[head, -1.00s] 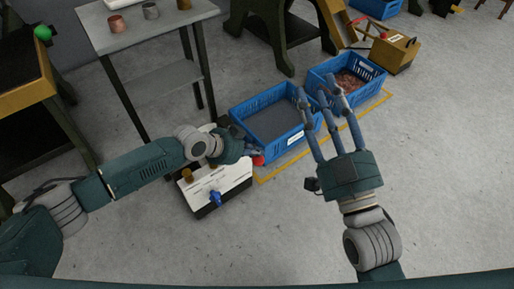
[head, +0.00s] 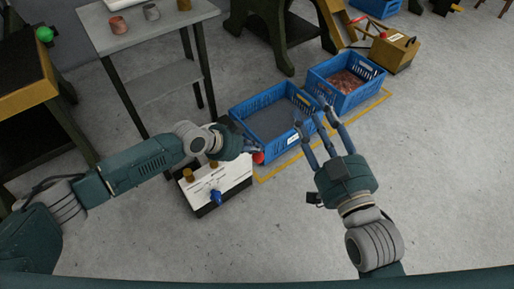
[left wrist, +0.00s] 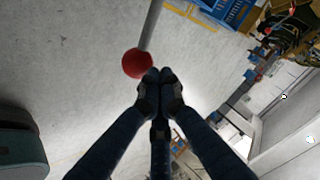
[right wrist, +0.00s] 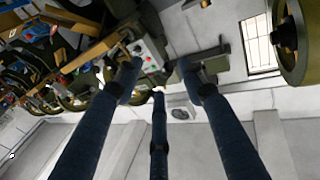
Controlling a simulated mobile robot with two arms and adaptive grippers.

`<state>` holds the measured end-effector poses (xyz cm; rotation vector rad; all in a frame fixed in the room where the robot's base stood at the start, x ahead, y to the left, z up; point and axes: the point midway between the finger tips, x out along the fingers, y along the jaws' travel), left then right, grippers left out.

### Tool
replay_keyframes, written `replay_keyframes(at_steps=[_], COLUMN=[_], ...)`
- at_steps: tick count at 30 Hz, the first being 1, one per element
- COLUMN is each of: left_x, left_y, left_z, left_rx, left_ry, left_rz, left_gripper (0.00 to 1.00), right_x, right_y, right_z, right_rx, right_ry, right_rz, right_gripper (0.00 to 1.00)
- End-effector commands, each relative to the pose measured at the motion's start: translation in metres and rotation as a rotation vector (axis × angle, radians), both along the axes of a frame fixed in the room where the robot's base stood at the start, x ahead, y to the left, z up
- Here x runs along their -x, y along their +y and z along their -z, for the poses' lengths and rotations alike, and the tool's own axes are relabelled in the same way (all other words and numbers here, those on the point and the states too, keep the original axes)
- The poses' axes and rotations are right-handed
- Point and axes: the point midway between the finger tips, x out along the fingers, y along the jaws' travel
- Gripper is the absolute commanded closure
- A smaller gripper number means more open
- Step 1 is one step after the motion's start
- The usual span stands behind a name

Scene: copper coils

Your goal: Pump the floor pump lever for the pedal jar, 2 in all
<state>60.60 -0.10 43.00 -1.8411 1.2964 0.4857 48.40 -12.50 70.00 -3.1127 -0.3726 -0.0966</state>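A white box (head: 234,178) with dark base, brass caps and a blue knob (head: 216,197) stands on the floor; I take it for the pump. A red ball knob (head: 258,157) shows at its right, beside my left gripper (head: 250,145). In the left wrist view the red knob (left wrist: 137,63) tops a grey rod (left wrist: 151,25). There my left gripper (left wrist: 160,76) has its fingertips drawn together, empty, close beside the knob; contact is unclear. My right gripper (head: 312,120) hangs in front of the blue crates, fingers spread and empty, as the right wrist view (right wrist: 160,75) also shows.
A grey table (head: 145,38) with small metal cups stands behind. Grey floor at front right is clear.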

Motion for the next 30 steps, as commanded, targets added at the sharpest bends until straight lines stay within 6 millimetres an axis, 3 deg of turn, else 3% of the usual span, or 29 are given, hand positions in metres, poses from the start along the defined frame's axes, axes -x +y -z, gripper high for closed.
replay_keyframes(at_steps=[30], left_x=[-0.001], left_y=[0.002], left_z=[-0.015], left_rx=[-0.003], left_ry=[0.003], left_rz=[0.000], left_gripper=[1.00], right_x=[0.009], right_y=[-0.011], right_z=[0.061], right_rx=[0.066], right_ry=[0.260], right_rz=[0.018], right_gripper=[0.60])
